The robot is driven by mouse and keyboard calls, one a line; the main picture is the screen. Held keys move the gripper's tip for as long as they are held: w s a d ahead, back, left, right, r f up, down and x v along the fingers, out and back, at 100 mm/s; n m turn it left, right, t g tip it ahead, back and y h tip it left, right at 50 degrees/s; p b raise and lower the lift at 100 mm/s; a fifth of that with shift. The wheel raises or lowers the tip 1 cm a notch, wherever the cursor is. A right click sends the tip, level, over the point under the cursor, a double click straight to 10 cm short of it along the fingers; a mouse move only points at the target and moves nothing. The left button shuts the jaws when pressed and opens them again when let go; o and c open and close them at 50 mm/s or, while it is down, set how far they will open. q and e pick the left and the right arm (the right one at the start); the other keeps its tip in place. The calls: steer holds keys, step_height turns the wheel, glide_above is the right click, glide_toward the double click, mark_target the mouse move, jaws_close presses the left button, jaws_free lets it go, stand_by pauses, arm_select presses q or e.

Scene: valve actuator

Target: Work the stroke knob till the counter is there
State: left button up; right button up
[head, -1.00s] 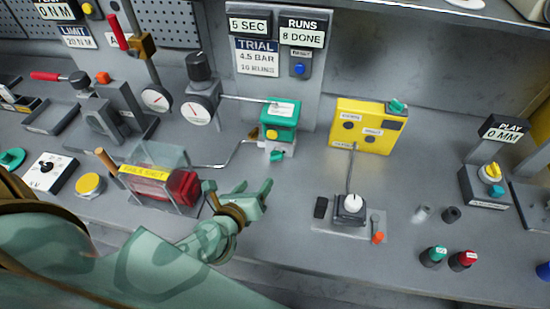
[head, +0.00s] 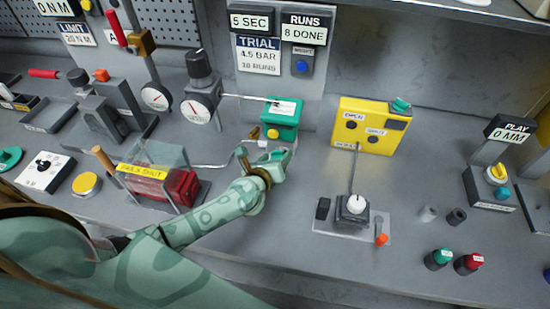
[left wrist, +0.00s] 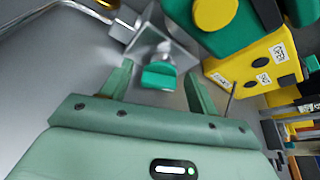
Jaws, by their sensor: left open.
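In the head view the RUNS counter (head: 304,32) reads 8 DONE. A green valve box (head: 284,114) with a yellow button stands below it. In the left wrist view a small teal knob (left wrist: 159,75) sits on a metal stem by the green box; I cannot read a stroke label on it. My right gripper is not in view.
The TRIAL card (head: 259,56) reads 4.5 BAR, 10 RUNS. A dark regulator knob with a gauge (head: 199,107) stands left of the box. A yellow box (head: 369,126) is at its right. A clear guard (head: 160,170) stands on the left.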

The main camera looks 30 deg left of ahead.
arm_select(q)
steer(key=c, duration=1)
steer(key=m+p, duration=0.1)
steer(key=m+y+p, duration=0.1)
steer(key=p, duration=0.1)
steer(key=shift+d+r+g+y, duration=0.3)
steer(key=shift+r, duration=0.05)
steer(key=shift+o, duration=0.2)
steer(key=shift+f+m+y+p, duration=0.25)
steer(key=shift+m+y+p, duration=0.15)
steer(key=shift+m, duration=0.4)
steer(key=o, duration=1)
steer(key=shift+c, duration=0.2)
steer(key=shift+s+d+r, duration=0.1)
steer(key=shift+s+r, duration=0.05)
steer(key=shift+s, duration=0.2)
steer(key=p+v, duration=0.2)
steer(key=v, duration=1.3)
steer(key=shift+r, duration=0.3)
